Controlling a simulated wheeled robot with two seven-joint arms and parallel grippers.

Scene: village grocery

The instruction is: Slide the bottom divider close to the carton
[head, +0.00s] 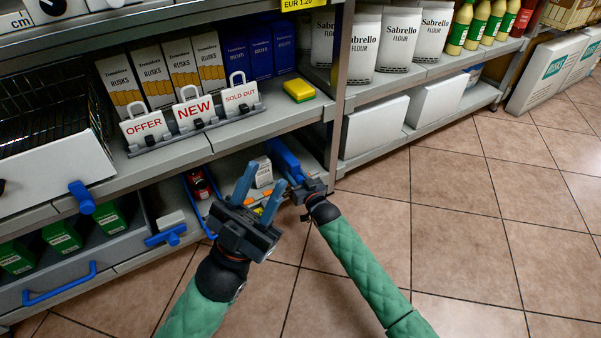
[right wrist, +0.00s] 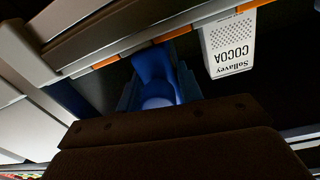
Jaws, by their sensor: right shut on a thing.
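The carton, a white cocoa box (head: 264,172), stands on the bottom shelf; it also shows upside down in the right wrist view (right wrist: 228,45). The bottom divider (head: 284,158) is a blue piece on the same shelf, to the right of the carton with a gap between them. My right gripper (head: 300,187) is shut on the divider's front end, which shows blue in the right wrist view (right wrist: 156,78); the fingertips are hard to make out. My left gripper (head: 259,194) is open and empty in front of the shelf, its blue fingers partly overlapping the carton's surroundings.
A red can (head: 198,184) and another blue divider (head: 196,208) are left on the bottom shelf. Above, the middle shelf holds rusks boxes (head: 166,76), three signs (head: 192,108) and a yellow sponge (head: 298,90). A shelf upright (head: 337,110) stands to the right.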

